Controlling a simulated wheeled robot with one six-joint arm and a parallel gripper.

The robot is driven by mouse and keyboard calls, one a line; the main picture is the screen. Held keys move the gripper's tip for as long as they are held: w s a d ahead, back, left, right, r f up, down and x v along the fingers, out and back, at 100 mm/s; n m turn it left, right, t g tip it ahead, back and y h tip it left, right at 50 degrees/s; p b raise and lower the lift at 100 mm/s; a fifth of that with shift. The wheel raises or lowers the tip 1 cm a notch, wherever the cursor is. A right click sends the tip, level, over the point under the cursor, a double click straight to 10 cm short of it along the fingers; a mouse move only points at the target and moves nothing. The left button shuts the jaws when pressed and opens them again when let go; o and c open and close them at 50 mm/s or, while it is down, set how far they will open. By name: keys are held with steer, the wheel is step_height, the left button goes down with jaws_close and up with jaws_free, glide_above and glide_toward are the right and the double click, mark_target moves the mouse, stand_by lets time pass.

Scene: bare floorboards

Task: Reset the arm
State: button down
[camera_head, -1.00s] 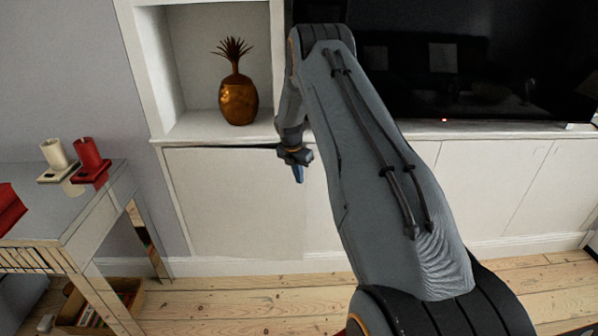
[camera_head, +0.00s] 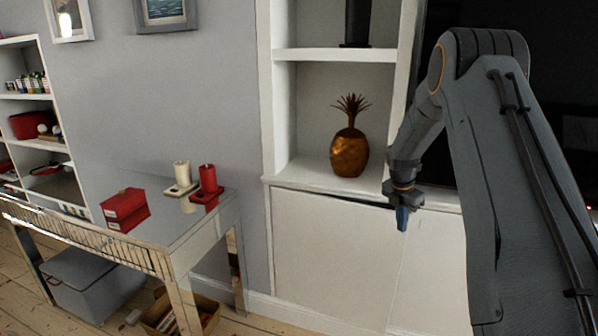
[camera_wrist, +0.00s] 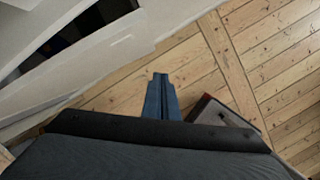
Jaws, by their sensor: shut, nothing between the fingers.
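My gripper (camera_head: 403,217) hangs pointing down from my raised, bent arm on the right of the head view. It is in front of the white cabinet. In the wrist view my gripper (camera_wrist: 161,76) shows as two blue fingers pressed together, with nothing between them. They point out over the floorboards, and no object touches them.
A white cabinet (camera_head: 330,250) with a golden pineapple (camera_head: 349,152) on its shelf stands behind my arm. Floorboards (camera_wrist: 270,60) show below.

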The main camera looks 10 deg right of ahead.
steer(key=s+a+r+m+y, duration=0.1)
steer(key=s+a+r+m, duration=0.2)
steer(key=s+a+m, duration=0.45)
steer(key=s+a+r+m, duration=0.3)
steer(key=s+a+m, duration=0.2)
steer(key=s+a, duration=0.4)
steer(key=s+a+m, duration=0.3)
steer(key=s+m, duration=0.2)
steer(key=s, duration=0.5)
steer(key=s+a+m+y, duration=0.1)
steer(key=s+a+m, duration=0.2)
steer(key=s, duration=0.7)
steer(key=shift+a+r+m+g, duration=0.3)
steer(key=shift+m+g, duration=0.1)
steer(key=shift+m, duration=0.85)
